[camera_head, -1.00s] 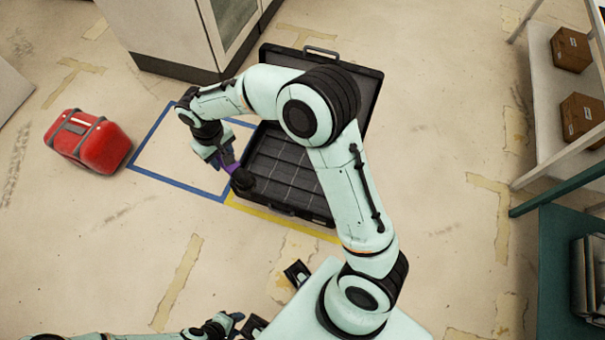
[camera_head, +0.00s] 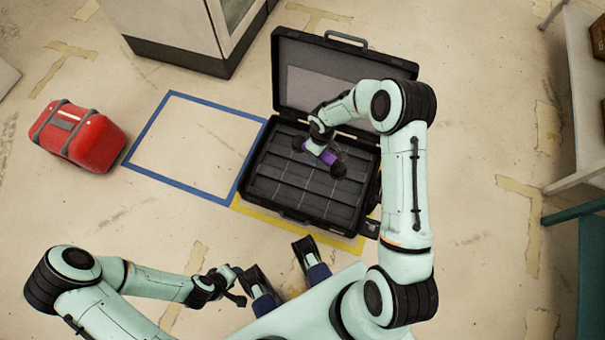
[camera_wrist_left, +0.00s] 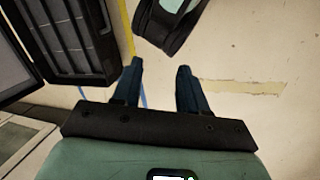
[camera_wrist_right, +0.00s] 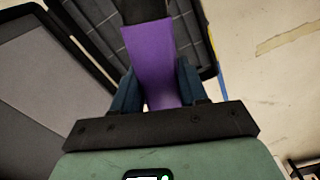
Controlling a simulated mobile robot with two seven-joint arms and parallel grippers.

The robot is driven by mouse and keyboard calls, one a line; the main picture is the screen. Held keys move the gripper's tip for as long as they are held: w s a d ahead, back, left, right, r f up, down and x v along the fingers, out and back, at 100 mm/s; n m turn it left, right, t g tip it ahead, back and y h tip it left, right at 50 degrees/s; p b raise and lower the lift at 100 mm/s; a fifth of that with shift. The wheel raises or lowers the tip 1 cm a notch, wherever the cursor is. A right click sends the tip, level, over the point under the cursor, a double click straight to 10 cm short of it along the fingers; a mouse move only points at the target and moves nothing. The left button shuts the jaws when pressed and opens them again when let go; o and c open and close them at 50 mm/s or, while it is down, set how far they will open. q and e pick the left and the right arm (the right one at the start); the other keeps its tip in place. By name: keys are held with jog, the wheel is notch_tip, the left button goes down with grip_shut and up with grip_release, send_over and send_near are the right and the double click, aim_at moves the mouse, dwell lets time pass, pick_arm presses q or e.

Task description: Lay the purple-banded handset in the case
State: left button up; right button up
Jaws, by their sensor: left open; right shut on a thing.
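The purple-banded handset (camera_head: 329,157) has a purple middle and black ends. My right gripper (camera_head: 322,151) is shut on its purple band, which also fills the jaws in the right wrist view (camera_wrist_right: 155,55). The handset is above the open black case (camera_head: 262,188), over the right part of its divided tray; whether it touches the tray cannot be told. The case's lid (camera_head: 300,52) stands open at the back. My left gripper (camera_head: 241,284) is open and empty, in front of the case and to its left. Its spread fingers show in the left wrist view (camera_wrist_left: 160,72).
A blue taped square (camera_head: 165,100) on the floor, left of the case, is empty. A yellow tape line (camera_head: 300,228) runs along the case's front. A red bag (camera_head: 90,140) lies far left. A cabinet (camera_head: 185,45) stands behind, and shelving (camera_head: 578,70) stands at right.

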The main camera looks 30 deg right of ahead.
pick_arm(q)
jog(key=w+a+f+t+y+b, duration=0.1)
jog(key=w+a+f+t+b, duration=0.15)
jog(key=w+f+b, duration=0.5)
pick_arm(e)
jog(key=s+f+n+b, duration=0.1)
jog(key=s+f, duration=0.1)
jog(key=f, duration=1)
jog(key=s+d+f+n+b, duration=0.1)
jog(key=s+f+b, duration=0.1)
jog(key=f, duration=1.1)
jog(key=s+d+f+n+b, duration=0.1)
jog(key=s+f+b, duration=0.1)
jog(key=f, duration=1.1)
jog(key=shift+s+d+f, duration=0.1)
jog(key=shift+s+f, duration=0.1)
jog(key=shift+s, duration=0.55)
pick_arm(q)
jog(key=s+a+f+n+g, duration=0.1)
jog(key=s+a+f+g, duration=0.1)
jog(key=s+f, duration=0.7)
jog(key=shift+s+f+g, duration=0.3)
jog(key=shift+g, duration=0.55)
pick_arm(e)
jog(key=shift+f+n, duration=0.2)
jog(key=shift+n, duration=0.1)
pick_arm(q)
jog(key=shift+s+f, duration=0.1)
pick_arm(e)
jog(key=shift+f, duration=0.1)
